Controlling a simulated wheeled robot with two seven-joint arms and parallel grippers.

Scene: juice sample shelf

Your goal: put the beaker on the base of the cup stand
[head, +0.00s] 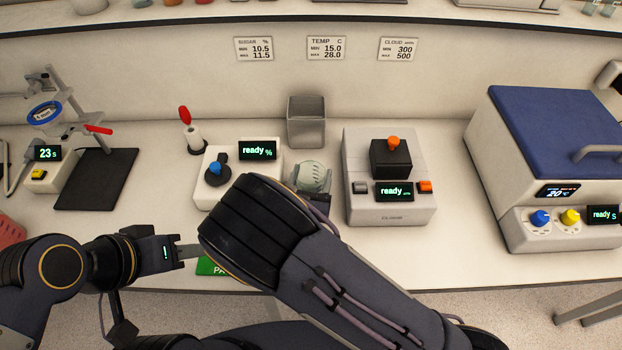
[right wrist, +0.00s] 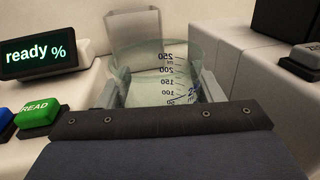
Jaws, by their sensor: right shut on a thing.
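The clear glass beaker (head: 312,175) with volume marks is at the middle of the bench, between the white "ready %" instrument and the grey one. In the right wrist view my right gripper (right wrist: 165,89) has a finger on each side of the beaker (right wrist: 150,72) and is shut on it; it looks upright. In the head view my right arm hides most of this gripper. The cup stand has a blue ring (head: 45,112) above a flat black base (head: 97,180) at the left, which is bare.
A grey square container (head: 306,122) stands behind the beaker. The "ready %" instrument (head: 212,190) and a red-topped dropper (head: 190,130) lie between beaker and stand. A grey instrument (head: 390,210) and a blue-lidded bath (head: 550,130) stand at right. A green pad (head: 212,268) lies in front.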

